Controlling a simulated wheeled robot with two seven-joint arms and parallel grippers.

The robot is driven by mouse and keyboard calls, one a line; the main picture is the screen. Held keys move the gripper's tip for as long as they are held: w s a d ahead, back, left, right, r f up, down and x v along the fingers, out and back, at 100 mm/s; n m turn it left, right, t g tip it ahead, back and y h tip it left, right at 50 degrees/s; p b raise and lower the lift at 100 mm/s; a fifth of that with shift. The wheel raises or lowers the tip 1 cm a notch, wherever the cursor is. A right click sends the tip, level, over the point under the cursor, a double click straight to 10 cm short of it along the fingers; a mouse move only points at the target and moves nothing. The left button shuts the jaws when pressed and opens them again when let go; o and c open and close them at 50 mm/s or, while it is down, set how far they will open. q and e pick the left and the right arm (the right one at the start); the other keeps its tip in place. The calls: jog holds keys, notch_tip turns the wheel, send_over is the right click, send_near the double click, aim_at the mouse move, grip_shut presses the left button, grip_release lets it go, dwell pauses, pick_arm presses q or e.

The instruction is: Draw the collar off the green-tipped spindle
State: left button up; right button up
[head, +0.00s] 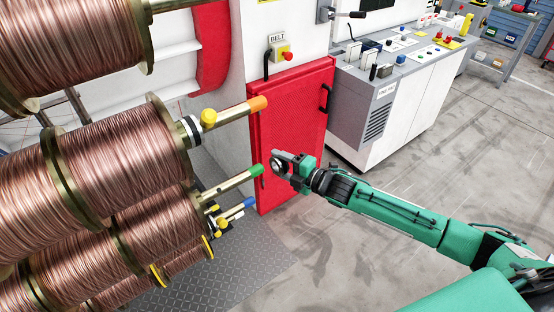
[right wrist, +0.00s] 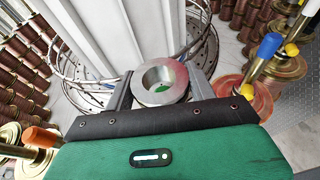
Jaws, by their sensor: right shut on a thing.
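The green-tipped spindle (head: 240,177) sticks out to the right from a copper wire spool in the head view, its green tip bare. My right gripper (head: 282,165) is just right of that tip, shut on a grey metal collar (head: 277,168). The collar looks clear of the tip, with a small gap. My left gripper is not in view.
An orange-tipped spindle (head: 236,112) with a yellow knob is above, and a blue-tipped one (head: 240,208) below. Copper spools (head: 110,160) fill the left. A red cabinet (head: 290,125) stands behind, a grey console (head: 365,110) farther right. Floor at right is open.

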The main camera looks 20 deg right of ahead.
jog(key=s+d+p, duration=0.2)
jog(key=s+d, duration=0.1)
jog(key=s, duration=0.6)
jog(key=shift+s+r, duration=0.15)
jog(key=shift+s, duration=0.1)
